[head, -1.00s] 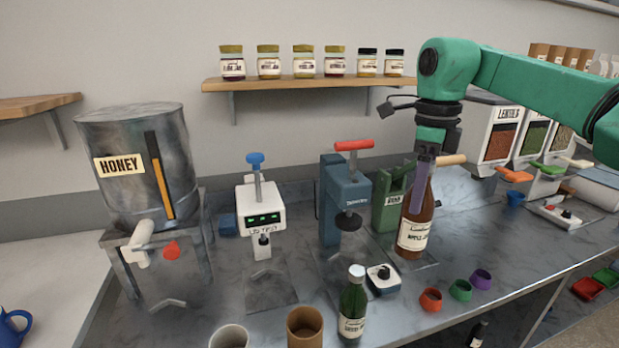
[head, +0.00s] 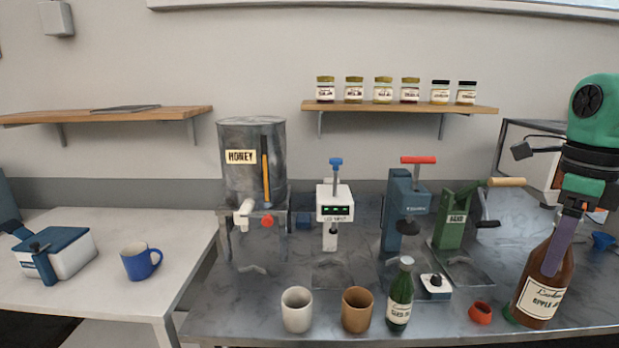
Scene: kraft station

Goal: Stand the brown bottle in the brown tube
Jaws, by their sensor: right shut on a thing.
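The brown bottle (head: 540,296) with a cream label is at the right in the head view, nearly upright with a slight tilt. My right gripper (head: 558,246) is shut on its upper part from above, and its fingers hide much of the neck. Whether the bottle's base touches the counter I cannot tell. The brown tube (head: 357,312) stands upright with its open mouth up near the counter's front edge, well to the left of the bottle.
A grey-white tube (head: 297,311) stands left of the brown tube, and a green bottle (head: 400,298) stands close on its right. A red ring (head: 480,312) lies between the green bottle and brown bottle. Dispensers, including the honey tank (head: 250,165), line the back.

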